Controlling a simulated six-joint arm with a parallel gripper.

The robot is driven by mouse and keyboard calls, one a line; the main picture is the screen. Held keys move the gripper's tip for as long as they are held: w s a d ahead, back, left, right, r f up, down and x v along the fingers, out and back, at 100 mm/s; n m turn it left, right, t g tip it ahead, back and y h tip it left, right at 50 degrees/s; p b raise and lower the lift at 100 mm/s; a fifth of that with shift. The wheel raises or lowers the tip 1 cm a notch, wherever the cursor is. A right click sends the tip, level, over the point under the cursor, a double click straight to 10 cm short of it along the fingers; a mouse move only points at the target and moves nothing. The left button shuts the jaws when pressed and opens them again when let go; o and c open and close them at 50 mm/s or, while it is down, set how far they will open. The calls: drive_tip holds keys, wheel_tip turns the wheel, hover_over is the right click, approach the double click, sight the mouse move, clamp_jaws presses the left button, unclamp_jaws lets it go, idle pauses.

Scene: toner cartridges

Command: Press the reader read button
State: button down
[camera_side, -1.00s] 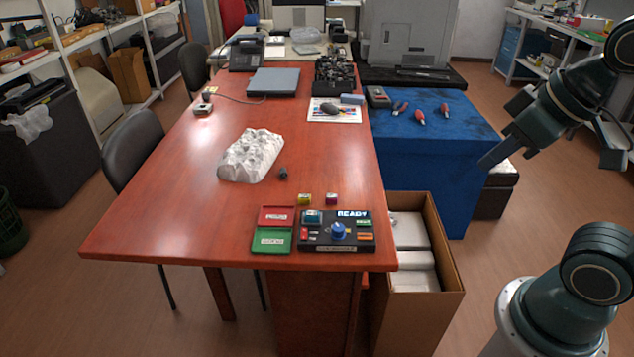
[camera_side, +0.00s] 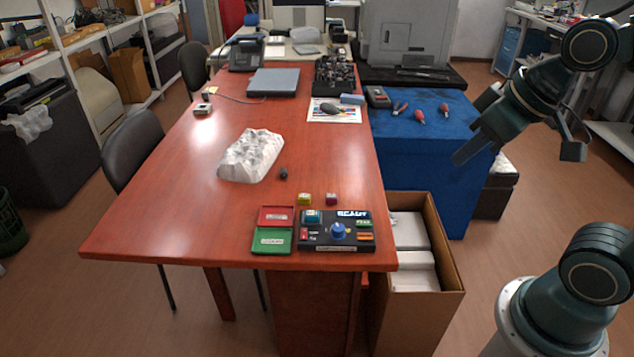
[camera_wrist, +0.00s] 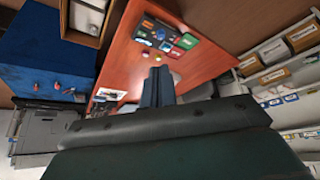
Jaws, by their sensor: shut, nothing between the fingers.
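The reader (camera_side: 337,240) is a dark box near the front right corner of the red-brown table. It has a lit display (camera_side: 353,214), a round blue knob (camera_side: 338,230), a green button (camera_side: 364,223), a small red button and an orange strip (camera_side: 365,236). A teal block (camera_side: 312,216) sits at its upper left. I cannot read which button is the read button. The reader also shows in the wrist view (camera_wrist: 154,34), small and turned. My gripper (camera_side: 460,158) is shut and empty, in the air to the right of the table, in front of the blue-covered bench. Its fingers also show in the wrist view (camera_wrist: 157,72).
A red tray (camera_side: 275,216) and a green tray (camera_side: 271,241) lie left of the reader. A yellow cube (camera_side: 304,199), a magenta cube (camera_side: 331,199), a small dark piece (camera_side: 283,174) and a white lumpy block (camera_side: 250,155) lie behind. An open cardboard box (camera_side: 450,276) stands right of the table.

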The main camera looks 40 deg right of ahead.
drive_tip(key=w+f+y, duration=0.1)
drive_tip(key=w+f, duration=0.3)
drive_tip(key=w, duration=0.4)
drive_tip(key=m+t+y, duration=0.2)
drive_tip(key=m+t, duration=0.1)
drive_tip(key=m, duration=0.2)
hover_over(368, 224)
wheel_tip(368, 224, down, 19)
drive_tip(key=shift+r, duration=0.15)
drive_tip(key=shift+f, duration=4.35)
drive_tip(key=shift+f, duration=0.2)
drive_tip(key=shift+f, duration=0.25)
